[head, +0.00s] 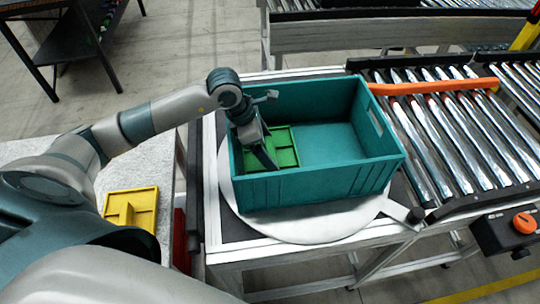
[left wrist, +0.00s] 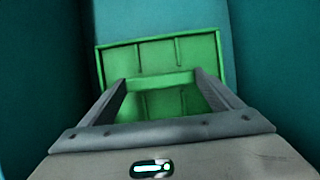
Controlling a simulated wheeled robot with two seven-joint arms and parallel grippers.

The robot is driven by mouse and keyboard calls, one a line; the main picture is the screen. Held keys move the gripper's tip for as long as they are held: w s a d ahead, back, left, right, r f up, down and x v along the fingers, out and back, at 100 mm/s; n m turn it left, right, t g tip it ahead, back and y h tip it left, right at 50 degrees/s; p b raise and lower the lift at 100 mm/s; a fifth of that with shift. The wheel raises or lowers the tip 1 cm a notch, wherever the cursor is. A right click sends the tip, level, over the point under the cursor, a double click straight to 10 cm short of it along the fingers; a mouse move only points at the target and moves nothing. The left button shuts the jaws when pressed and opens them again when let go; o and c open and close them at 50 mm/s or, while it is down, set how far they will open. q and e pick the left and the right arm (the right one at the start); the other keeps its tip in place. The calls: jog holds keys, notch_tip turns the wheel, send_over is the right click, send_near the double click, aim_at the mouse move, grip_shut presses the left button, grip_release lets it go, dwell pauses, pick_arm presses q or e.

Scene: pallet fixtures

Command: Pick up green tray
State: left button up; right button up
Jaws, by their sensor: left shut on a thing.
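The green tray (head: 283,148) is a shallow, divided tray inside the teal crate (head: 330,180), at the crate's left end. My left gripper (head: 268,160) reaches down into the crate over the tray. In the left wrist view the green tray (left wrist: 200,55) lies ahead of the gripper, and the left gripper (left wrist: 160,88) has its two fingers on either side of a green divider of the tray, shut on it. Whether the tray touches the crate floor I cannot tell. My right gripper is not in view.
The teal crate stands on a round grey plate (head: 305,228) beside a roller conveyor (head: 455,130). An orange bar (head: 435,87) lies across the rollers. A yellow divided tray (head: 131,208) lies on the grey table at left. The crate's right part is empty.

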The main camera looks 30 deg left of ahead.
aim_at(268, 150)
pick_arm(q)
jog(key=shift+r, duration=0.1)
jog(key=shift+r+b, duration=0.4)
jog(key=shift+r, duration=0.2)
notch_tip(268, 150, up, 7)
jog(key=b, duration=0.2)
jog(key=shift+b, duration=0.3)
jog(key=shift+r, duration=0.85)
